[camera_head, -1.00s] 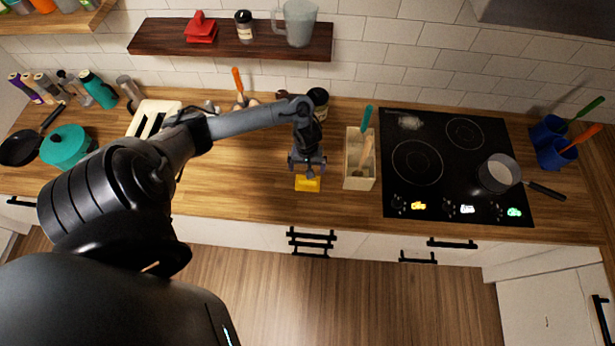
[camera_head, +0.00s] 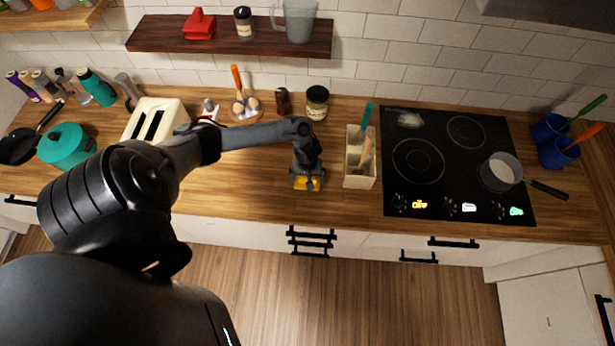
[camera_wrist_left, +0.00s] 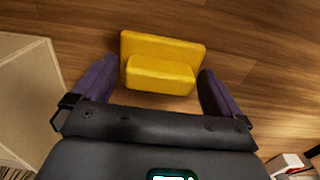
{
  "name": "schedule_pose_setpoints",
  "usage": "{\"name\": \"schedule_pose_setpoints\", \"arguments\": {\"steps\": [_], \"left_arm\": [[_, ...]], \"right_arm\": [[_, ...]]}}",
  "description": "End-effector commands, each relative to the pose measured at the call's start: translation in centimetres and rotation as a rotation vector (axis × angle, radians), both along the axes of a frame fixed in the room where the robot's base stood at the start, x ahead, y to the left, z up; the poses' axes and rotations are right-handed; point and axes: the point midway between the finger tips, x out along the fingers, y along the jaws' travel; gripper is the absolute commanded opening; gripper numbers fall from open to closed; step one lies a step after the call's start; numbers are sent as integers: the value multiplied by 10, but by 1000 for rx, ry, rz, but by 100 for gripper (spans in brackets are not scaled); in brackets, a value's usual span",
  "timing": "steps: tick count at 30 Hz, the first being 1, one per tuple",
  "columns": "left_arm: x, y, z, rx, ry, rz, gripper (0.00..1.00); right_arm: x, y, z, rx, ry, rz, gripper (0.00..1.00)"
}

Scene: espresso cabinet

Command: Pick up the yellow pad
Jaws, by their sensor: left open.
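The yellow pad (camera_head: 307,184) lies on the wooden counter near its front edge, left of the utensil box. In the left wrist view the pad (camera_wrist_left: 161,64) is a flat yellow piece with a raised yellow block on it. My left gripper (camera_head: 307,180) is directly over the pad and partly covers it in the head view. In the wrist view my left gripper (camera_wrist_left: 155,82) is open, with one dark purple finger on each side of the raised block and gaps between. My right gripper is not in view.
The beige utensil box (camera_head: 359,181) stands just right of the pad, close to my gripper; its wall also shows in the wrist view (camera_wrist_left: 28,95). The black cooktop (camera_head: 440,190) is further right. A white toaster (camera_head: 160,120) stands behind left. Counter left of the pad is clear.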

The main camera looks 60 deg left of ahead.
Motion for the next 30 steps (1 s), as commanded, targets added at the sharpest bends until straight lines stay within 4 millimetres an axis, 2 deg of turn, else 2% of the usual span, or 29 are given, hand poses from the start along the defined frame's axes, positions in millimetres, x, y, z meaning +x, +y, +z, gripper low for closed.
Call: {"name": "schedule_pose_setpoints", "arguments": {"steps": [4,5,12,15,24,30], "left_arm": [[0,0,0,0,0,0,100],[0,0,0,0,0,0,97],[0,0,0,-1,1,-1,60],[0,0,0,0,0,-1,48],[0,0,3,-1,-1,-1,48],[1,0,16,-1,-2,-1,48]], "right_arm": [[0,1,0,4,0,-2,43],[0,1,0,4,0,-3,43],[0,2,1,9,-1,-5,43],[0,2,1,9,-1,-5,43],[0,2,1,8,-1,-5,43],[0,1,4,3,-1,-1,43]]}}
